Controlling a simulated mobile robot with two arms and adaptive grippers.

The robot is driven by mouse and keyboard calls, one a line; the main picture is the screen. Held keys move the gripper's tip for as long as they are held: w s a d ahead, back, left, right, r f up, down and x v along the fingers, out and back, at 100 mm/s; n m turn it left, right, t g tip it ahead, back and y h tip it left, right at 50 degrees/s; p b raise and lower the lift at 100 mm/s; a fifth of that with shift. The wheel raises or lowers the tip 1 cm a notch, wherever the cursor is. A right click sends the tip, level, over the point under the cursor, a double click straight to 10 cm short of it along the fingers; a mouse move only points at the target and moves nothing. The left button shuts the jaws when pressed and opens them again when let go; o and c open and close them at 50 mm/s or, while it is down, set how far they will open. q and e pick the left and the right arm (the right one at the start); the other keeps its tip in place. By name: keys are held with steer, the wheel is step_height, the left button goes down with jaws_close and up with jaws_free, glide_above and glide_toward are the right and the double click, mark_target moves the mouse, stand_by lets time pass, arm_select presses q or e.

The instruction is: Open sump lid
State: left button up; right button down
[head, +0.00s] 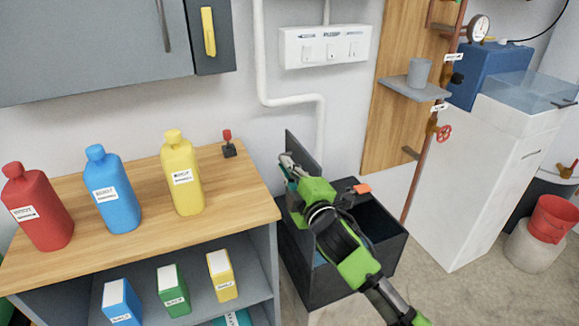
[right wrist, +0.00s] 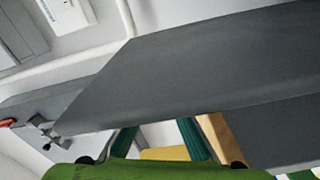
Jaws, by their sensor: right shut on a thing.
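The sump is a dark grey open-topped box (head: 335,280) on the floor beside the wooden workbench. Its lid (head: 303,150) is a flat dark grey panel standing steeply raised at the box's left rear. In the right wrist view the lid (right wrist: 175,75) fills much of the picture as a broad slanted sheet. My right gripper (head: 289,166) is shut on the lid at its left side, with the green arm reaching across the box opening. The exact finger contact is partly hidden. My left gripper is not in view.
The workbench (head: 130,195) at left holds red (head: 38,212), blue (head: 112,195) and yellow (head: 182,178) bottles. An orange-tipped piece (head: 361,188) sits at the box's rear rim. A copper pipe (head: 414,185) and white tank (head: 478,170) stand at right. Floor is clear in front.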

steer(key=shift+s+a+f, duration=0.15)
steer(key=shift+a+f, duration=0.05)
steer(key=shift+a, duration=0.05)
steer(key=c, duration=2.2)
jaws_free()
steer(key=shift+a+r, duration=0.1)
steer(key=shift+o, duration=0.2)
steer(key=shift+s+d, duration=0.25)
steer(key=shift+s, duration=0.05)
steer(key=v, duration=1.1)
steer(key=shift+s, duration=0.2)
